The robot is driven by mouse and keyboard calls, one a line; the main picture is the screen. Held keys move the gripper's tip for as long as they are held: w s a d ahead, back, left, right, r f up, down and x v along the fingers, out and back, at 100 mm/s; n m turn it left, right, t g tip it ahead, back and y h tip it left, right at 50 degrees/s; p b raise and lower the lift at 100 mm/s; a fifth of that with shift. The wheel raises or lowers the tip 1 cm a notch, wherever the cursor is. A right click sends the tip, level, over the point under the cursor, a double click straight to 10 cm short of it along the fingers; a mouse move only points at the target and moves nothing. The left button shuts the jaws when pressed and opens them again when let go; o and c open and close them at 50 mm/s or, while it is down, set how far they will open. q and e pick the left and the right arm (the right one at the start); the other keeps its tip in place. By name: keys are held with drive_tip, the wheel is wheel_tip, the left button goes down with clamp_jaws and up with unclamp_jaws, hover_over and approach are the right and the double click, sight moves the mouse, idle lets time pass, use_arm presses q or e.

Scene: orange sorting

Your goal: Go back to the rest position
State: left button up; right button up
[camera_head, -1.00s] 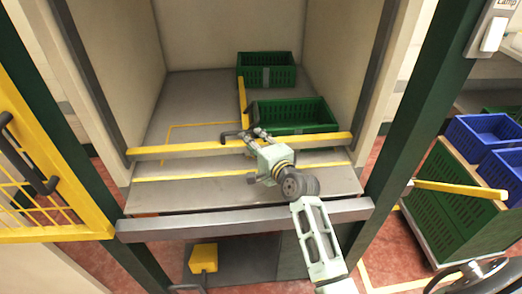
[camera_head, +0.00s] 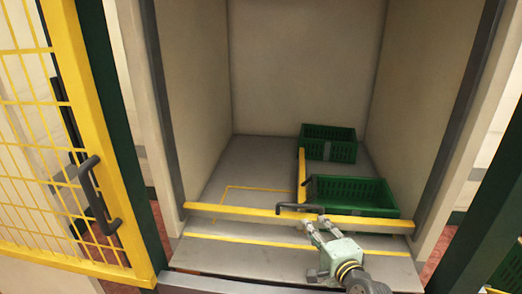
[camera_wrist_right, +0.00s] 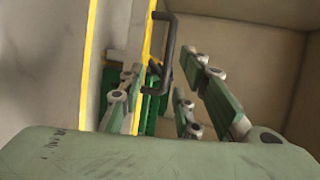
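My right gripper (camera_head: 317,220) is in front of the yellow bar (camera_head: 240,212), just below and right of the black handle (camera_head: 297,208). In the right wrist view its fingers (camera_wrist_right: 168,95) stand apart with nothing held between them. The black handle also shows in that view (camera_wrist_right: 169,50), beyond the gap between the fingers. In the head view the gripper seems apart from the handle, though the gap is small. My left gripper is in neither view.
Two green crates, a near one (camera_head: 352,194) and a far one (camera_head: 328,144), stand on the grey floor (camera_head: 250,172) of the bay behind the yellow bar. Walls close the bay at the sides and back. A yellow mesh gate (camera_head: 104,215) stands at the left.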

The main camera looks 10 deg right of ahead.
drive_tip(key=s+a+f+n+g, duration=0.1)
drive_tip(key=s, duration=0.1)
drive_tip(key=s+f+n, duration=0.2)
drive_tip(key=s+a+f+n+g, duration=0.1)
drive_tip(key=s+f+n, duration=0.1)
drive_tip(key=shift+s+a+f+g+y, duration=0.15)
drive_tip(key=shift+a+g+y, duration=0.15)
drive_tip(key=shift+a, duration=0.05)
drive_tip(key=s+f+n+g+h, duration=0.1)
drive_tip(key=s+f+n+g, duration=0.3)
drive_tip(key=s, duration=0.5)
drive_tip(key=s+f+n+g+h, duration=0.15)
drive_tip(key=s+n, duration=0.35)
drive_tip(key=s, duration=0.5)
drive_tip(key=s+f+n+g, duration=0.3)
drive_tip(key=s+n+g, duration=0.15)
drive_tip(key=s, duration=0.45)
wheel_tip(320, 180, down, 24)
drive_tip(key=s, duration=0.1)
drive_tip(key=s+d+f+g+p, duration=0.1)
drive_tip(key=s+d+f, duration=0.1)
drive_tip(key=s+f, duration=1.4)
drive_tip(key=shift+s+d+f+n+g+p, duration=0.15)
drive_tip(key=shift+s+d+n+g+p, duration=0.25)
drive_tip(key=shift+s, duration=0.35)
drive_tip(key=shift+a, duration=0.1)
